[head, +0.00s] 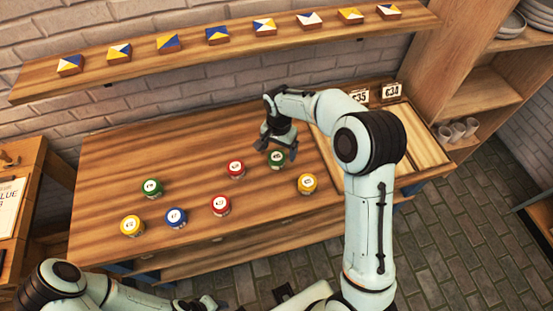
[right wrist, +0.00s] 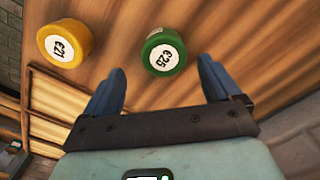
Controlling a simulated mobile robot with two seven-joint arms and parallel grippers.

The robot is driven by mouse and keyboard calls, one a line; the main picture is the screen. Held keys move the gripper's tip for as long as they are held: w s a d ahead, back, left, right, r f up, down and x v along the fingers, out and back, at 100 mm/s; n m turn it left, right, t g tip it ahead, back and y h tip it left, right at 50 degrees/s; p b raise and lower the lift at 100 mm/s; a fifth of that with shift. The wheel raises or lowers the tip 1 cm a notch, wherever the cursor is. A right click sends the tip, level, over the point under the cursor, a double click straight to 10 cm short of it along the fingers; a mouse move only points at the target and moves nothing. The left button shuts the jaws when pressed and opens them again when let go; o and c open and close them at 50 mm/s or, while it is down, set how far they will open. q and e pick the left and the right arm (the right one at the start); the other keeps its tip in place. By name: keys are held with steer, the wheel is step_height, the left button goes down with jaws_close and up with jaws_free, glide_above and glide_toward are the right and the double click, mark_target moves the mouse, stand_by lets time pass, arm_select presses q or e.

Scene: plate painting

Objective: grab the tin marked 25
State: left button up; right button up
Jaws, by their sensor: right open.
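The green tin marked 25 (right wrist: 165,50) stands on the wooden table, its white label readable in the right wrist view. In the head view this green tin (head: 277,159) is just below my right gripper (head: 276,141). My right gripper (right wrist: 161,80) is open and empty, with its fingers apart. In the right wrist view the tin lies beyond the fingertips, roughly in line with the gap between them. My left gripper (head: 197,303) is at the bottom edge of the head view; its jaws are unclear.
A red tin (head: 236,170) is left of the green one. Several other tins stand farther left. A shallow tray (head: 420,160) lies at the right. A shelf (head: 130,75) runs above.

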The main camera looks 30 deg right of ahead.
mark_target(277, 156)
steer(key=f, duration=0.5)
steer(key=shift+w+a+f, duration=0.1)
steer(key=shift+w+a, duration=0.1)
steer(key=shift+a, duration=0.1)
steer(key=shift+c, duration=0.4)
steer(key=c, duration=1.1)
